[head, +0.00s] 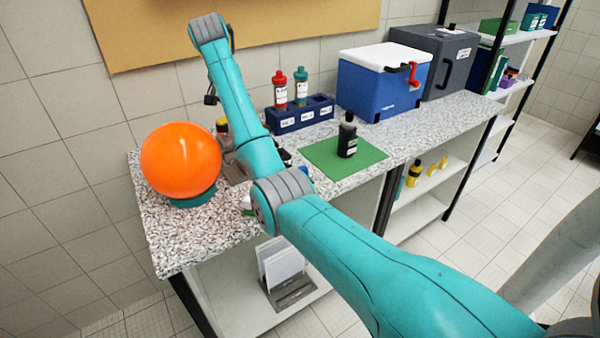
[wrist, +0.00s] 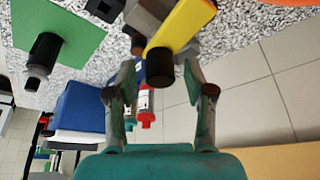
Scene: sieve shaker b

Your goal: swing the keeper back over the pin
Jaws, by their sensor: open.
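In the wrist view a yellow bar (wrist: 184,24) with a thick black round end (wrist: 160,68) reaches from grey machine parts (wrist: 150,14). It may be the keeper; I cannot tell for sure. My gripper (wrist: 159,82) is open, one finger on each side of the black end, and I see no clear contact. I cannot make out the pin. In the head view my arm hides the gripper and most of the machine; grey parts (head: 235,172) and a yellow top (head: 222,125) show beside the arm.
An orange ball (head: 181,160) stands on the speckled bench (head: 185,232) left of my arm. To the right are a bottle rack (head: 300,118), a dark bottle (head: 347,137) on a green mat (head: 325,160), and a blue cooler (head: 380,90). The wall is close behind.

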